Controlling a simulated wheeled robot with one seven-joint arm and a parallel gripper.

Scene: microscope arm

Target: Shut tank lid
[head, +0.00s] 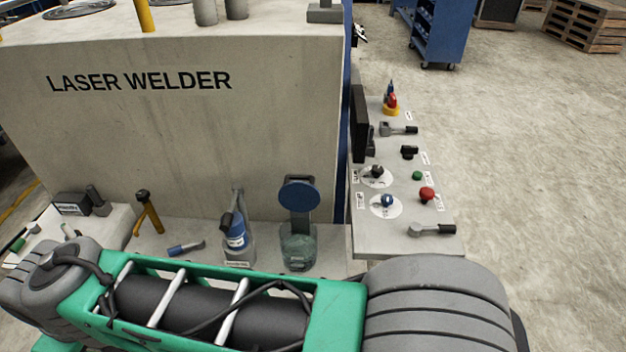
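A small see-through greenish tank (298,248) stands on the ledge at the foot of the laser welder. A round blue lid (300,195) stands tipped up above and behind it, its flat face toward me, so the tank's top looks open. A grey upright piece shows behind the lid. My arm's green and grey links cross the bottom of the view, in front of the ledge. My gripper is not in view.
A blue-and-grey bottle-like item (236,236) stands just left of the tank. A blue-handled tool (186,248) and a yellow-black lever (149,210) are farther left. A control panel (400,243) with knobs, buttons and levers juts out at right. Open floor (540,180) lies beyond it.

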